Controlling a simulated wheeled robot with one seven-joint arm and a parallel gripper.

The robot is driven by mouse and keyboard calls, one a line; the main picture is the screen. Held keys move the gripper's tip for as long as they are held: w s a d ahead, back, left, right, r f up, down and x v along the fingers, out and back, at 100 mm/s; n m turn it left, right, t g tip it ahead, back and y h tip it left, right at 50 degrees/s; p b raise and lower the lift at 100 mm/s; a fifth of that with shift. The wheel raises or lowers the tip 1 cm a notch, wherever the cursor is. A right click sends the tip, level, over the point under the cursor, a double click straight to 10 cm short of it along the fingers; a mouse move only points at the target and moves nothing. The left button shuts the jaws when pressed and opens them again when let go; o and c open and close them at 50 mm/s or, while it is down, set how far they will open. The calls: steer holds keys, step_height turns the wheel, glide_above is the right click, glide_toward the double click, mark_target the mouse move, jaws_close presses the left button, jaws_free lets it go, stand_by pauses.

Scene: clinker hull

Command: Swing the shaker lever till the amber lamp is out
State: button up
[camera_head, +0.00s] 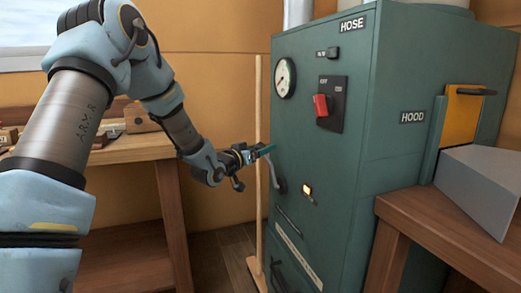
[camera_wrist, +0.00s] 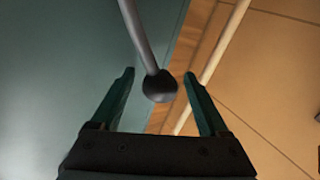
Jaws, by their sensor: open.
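The shaker lever (camera_head: 276,175) is a grey bent rod on the front of the green cabinet (camera_head: 390,90). In the wrist view its rod (camera_wrist: 139,38) comes down from the top and ends in a dark round knob (camera_wrist: 160,86). My gripper (camera_head: 268,150) is at the lever's upper end in the head view. In the wrist view its two teal fingers (camera_wrist: 158,88) are open, with the knob between them and a gap on both sides. The amber lamp (camera_head: 308,190) glows on the cabinet front, right of the lever.
A red switch (camera_head: 321,105) and a round gauge (camera_head: 285,78) sit above on the cabinet. A pale upright pole (camera_head: 258,160) stands just left of the cabinet. A wooden bench (camera_head: 130,150) is at left; a wooden table (camera_head: 430,210) with a grey wedge-shaped box (camera_head: 480,185) is at right.

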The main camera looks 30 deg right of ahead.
jaws_close()
stand_by(0.4)
stand_by(0.9)
